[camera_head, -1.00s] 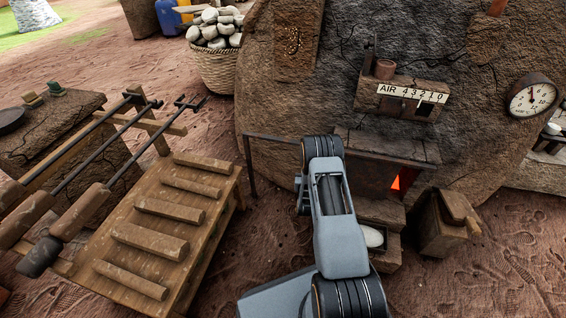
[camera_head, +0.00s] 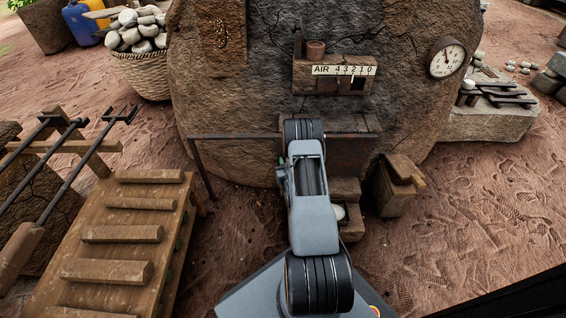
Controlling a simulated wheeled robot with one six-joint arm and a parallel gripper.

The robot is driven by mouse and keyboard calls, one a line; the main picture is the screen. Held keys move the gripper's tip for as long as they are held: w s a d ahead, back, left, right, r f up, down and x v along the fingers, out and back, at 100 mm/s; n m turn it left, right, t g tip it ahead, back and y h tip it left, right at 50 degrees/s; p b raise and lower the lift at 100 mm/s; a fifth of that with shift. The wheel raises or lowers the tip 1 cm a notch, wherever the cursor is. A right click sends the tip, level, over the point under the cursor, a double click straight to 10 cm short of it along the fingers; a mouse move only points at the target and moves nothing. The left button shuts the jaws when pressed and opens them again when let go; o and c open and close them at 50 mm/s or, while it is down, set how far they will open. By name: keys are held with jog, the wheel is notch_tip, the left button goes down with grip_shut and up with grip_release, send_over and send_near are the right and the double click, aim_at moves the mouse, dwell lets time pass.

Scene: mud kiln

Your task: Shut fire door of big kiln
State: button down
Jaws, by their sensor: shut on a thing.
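The big kiln (camera_head: 215,100) is a rounded, cracked mud wall in the middle of the head view. Low on its front, under a ledge (camera_head: 350,124), a dark rust-brown plate (camera_head: 354,155) covers the fire mouth area right of my arm; it looks like the fire door. No orange glow shows there. A thin dark rail (camera_head: 235,137) runs left from behind my arm, with a leg to the ground. My arm reaches forward to the fire mouth and hides the plate's left part. My gripper is hidden behind my arm, so its fingers and hold do not show.
A wooden box (camera_head: 393,190) stands right of the fire mouth. A wooden slatted rack (camera_head: 120,235) and long-handled irons (camera_head: 75,175) are at left. A basket of stones (camera_head: 145,72) stands behind. A gauge (camera_head: 446,58) and air slide (camera_head: 343,71) are on the kiln. Bare ground lies at right.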

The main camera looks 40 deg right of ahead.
jog(key=c, duration=1.4)
grip_release()
jog(key=shift+s+d, duration=0.15)
jog(key=shift+d, duration=0.3)
jog(key=shift+o, duration=1.3)
jog(key=shift+a, duration=0.2)
jog(key=shift+a, duration=0.1)
jog(key=p+v, duration=0.3)
jog(key=v, duration=1)
jog(key=shift+s+p, duration=0.3)
jog(key=shift+p, duration=0.1)
jog(key=shift+a, duration=0.15)
